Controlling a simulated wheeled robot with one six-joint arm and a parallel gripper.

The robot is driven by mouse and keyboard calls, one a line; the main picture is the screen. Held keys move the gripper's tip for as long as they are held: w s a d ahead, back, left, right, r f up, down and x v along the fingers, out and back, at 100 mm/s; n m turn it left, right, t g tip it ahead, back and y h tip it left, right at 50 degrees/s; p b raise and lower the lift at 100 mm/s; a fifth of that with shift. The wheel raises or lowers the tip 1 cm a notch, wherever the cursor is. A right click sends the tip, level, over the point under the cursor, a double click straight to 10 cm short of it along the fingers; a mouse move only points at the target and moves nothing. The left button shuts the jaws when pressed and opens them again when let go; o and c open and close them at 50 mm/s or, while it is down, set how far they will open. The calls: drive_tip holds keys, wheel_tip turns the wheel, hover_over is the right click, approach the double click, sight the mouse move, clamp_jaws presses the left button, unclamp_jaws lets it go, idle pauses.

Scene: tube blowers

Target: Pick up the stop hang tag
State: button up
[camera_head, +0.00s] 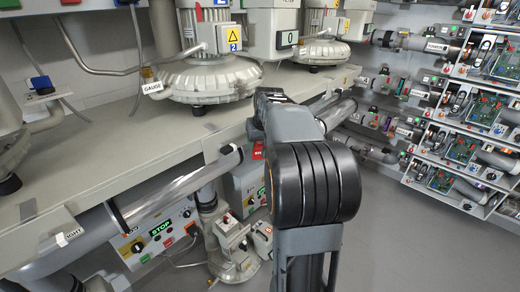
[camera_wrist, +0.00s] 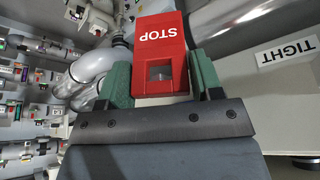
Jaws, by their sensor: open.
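The stop hang tag (camera_wrist: 160,35) is red with white STOP lettering, upside down in the wrist view, with a small rectangular window and a pale lower edge. My gripper (camera_wrist: 162,80) is open, with one green finger on each side of the tag. The tag lies between the fingers; whether either finger touches it I cannot tell. In the head view my arm hides the fingers. A small red item shows beside my arm under the bench edge there, too small to identify surely.
A bench (camera_head: 95,155) carries large grey blowers (camera_head: 207,80). A rack of circuit boards (camera_head: 465,150) stands right. A TIGHT label (camera_wrist: 287,50) is near my gripper. Floor at right is clear.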

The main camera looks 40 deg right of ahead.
drive_tip(key=c, duration=0.6)
drive_tip(key=shift+r, duration=0.2)
drive_tip(key=s+a+b, duration=0.1)
drive_tip(key=s+a, duration=0.1)
drive_tip(key=s, duration=0.3)
drive_tip(key=s+a+b, duration=0.2)
drive_tip(key=s, duration=0.4)
drive_tip(key=s+a+b, duration=0.1)
drive_tip(key=s+a, duration=0.1)
drive_tip(key=s, duration=0.4)
drive_tip(key=shift+r+b, duration=0.1)
drive_tip(key=shift+b, duration=0.2)
